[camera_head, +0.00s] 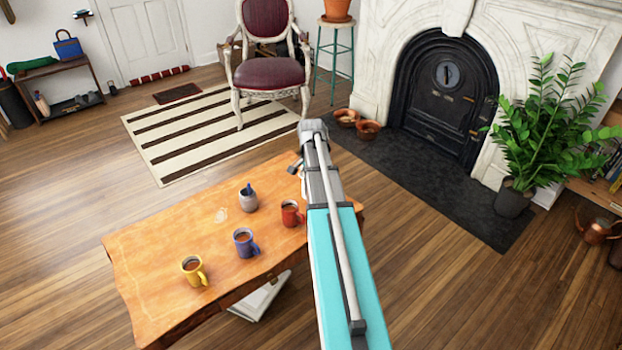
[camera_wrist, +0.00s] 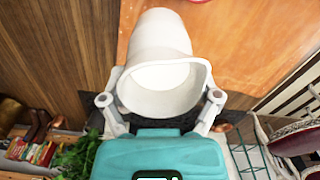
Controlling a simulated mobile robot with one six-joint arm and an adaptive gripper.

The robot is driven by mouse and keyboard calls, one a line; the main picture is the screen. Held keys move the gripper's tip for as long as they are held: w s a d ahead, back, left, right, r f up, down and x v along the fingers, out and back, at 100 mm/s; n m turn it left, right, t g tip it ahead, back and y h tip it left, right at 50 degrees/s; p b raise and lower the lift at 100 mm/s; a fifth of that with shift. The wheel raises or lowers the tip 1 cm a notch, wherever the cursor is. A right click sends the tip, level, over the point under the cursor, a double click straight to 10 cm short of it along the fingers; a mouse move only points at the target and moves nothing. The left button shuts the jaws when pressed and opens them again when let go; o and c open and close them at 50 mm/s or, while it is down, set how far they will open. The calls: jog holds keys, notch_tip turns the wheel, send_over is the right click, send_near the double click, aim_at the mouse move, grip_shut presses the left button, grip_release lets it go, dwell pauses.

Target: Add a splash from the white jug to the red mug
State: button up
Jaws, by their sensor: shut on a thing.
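The red mug (camera_head: 291,213) stands upright on the wooden table near its right side, with dark liquid inside, close to my arm in the head view. My gripper (camera_wrist: 160,97) is shut on the white jug (camera_wrist: 158,45), one finger on each side near its wide rim. In the wrist view the jug's pale inside shows, and no liquid can be made out in it. The wooden table (camera_wrist: 240,40) lies behind the jug there, with a red sliver at the top edge. In the head view my arm hides the jug and most of the gripper.
A blue mug (camera_head: 245,242), a yellow mug (camera_head: 193,270) and a grey cup (camera_head: 248,198) with something blue in it stand on the table (camera_head: 150,245), left of the red mug. A pale ring-like spot marks the tabletop. A chair (camera_head: 268,75) stands behind the table.

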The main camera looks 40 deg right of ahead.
jog(key=shift+f+b, duration=1.3)
jog(key=shift+f, duration=0.15)
jog(key=shift+r+g+h, duration=0.3)
jog(key=shift+r+h, duration=0.05)
jog(key=shift+h, duration=0.25)
jog(key=g+h, duration=0.1)
jog(key=h, duration=0.1)
jog(key=shift+g+h+b, duration=0.3)
jog(key=shift+h+b, duration=0.05)
jog(key=shift+h, duration=0.05)
notch_tip(320, 180, down, 2)
jog(key=b, duration=0.3)
jog(key=shift+w+a+g+h, duration=0.1)
jog(key=shift+a+g+h, duration=0.05)
jog(key=shift+g+h, duration=0.2)
jog(key=shift+a+f+h, duration=0.1)
jog(key=shift+h, duration=0.15)
jog(key=shift+r, duration=0.25)
jog(key=shift+w+a+f+g+h+b, duration=0.15)
jog(key=shift+f+g+h+b, duration=0.1)
jog(key=shift+f+b, duration=0.4)
jog(key=shift+w+a+f+g+h+b, duration=0.1)
jog(key=shift+f+h+b, duration=0.2)
jog(key=shift+b, duration=0.5)
jog(key=shift+a+g+h+b, duration=0.15)
jog(key=shift+g+h+b, duration=0.15)
jog(key=shift+h+b, duration=0.2)
dwell(2.1)
